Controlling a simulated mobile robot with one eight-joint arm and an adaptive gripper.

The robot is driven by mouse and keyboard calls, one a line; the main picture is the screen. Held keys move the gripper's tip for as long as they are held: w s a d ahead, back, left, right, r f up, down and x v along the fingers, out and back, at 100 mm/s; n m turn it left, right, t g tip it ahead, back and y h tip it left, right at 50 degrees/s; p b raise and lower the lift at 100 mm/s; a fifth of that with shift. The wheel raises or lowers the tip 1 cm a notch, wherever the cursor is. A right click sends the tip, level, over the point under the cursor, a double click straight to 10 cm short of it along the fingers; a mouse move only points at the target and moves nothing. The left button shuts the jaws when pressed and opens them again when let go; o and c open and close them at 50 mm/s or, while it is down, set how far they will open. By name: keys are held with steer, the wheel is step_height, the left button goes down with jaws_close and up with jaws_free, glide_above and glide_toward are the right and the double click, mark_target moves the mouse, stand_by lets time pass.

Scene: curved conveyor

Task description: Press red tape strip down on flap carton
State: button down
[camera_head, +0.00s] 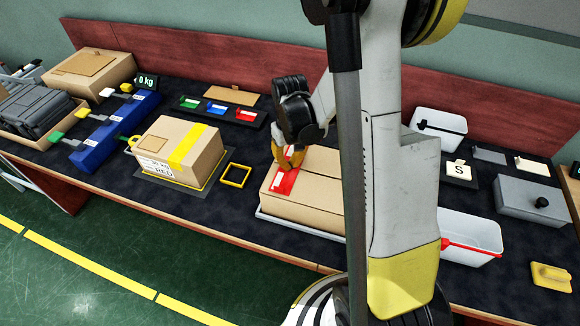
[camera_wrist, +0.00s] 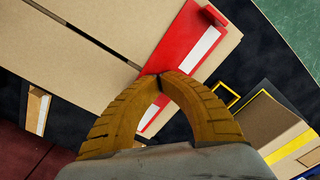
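The flap carton (camera_head: 313,198) is a brown box lying in a shallow grey tray at the middle of the bench. The red tape strip (camera_head: 284,182), with a white patch, lies on its top near the left end. In the wrist view the strip (camera_wrist: 177,48) crosses the end of the carton's dark seam, with a small raised red tab at one end. My gripper (camera_head: 287,160) is over the strip; in the wrist view its orange fingertips (camera_wrist: 160,76) meet in front of the strip and hide part of it. I cannot tell whether they touch it.
A yellow-taped carton (camera_head: 177,150) and a yellow square frame (camera_head: 235,175) stand to the left. A rack with green, blue and red pieces (camera_head: 217,109) lies behind. White bins (camera_head: 470,238) and a grey box (camera_head: 535,200) stand to the right.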

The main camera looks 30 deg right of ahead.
steer(key=shift+r+p, duration=2.05)
steer(key=shift+r, duration=1)
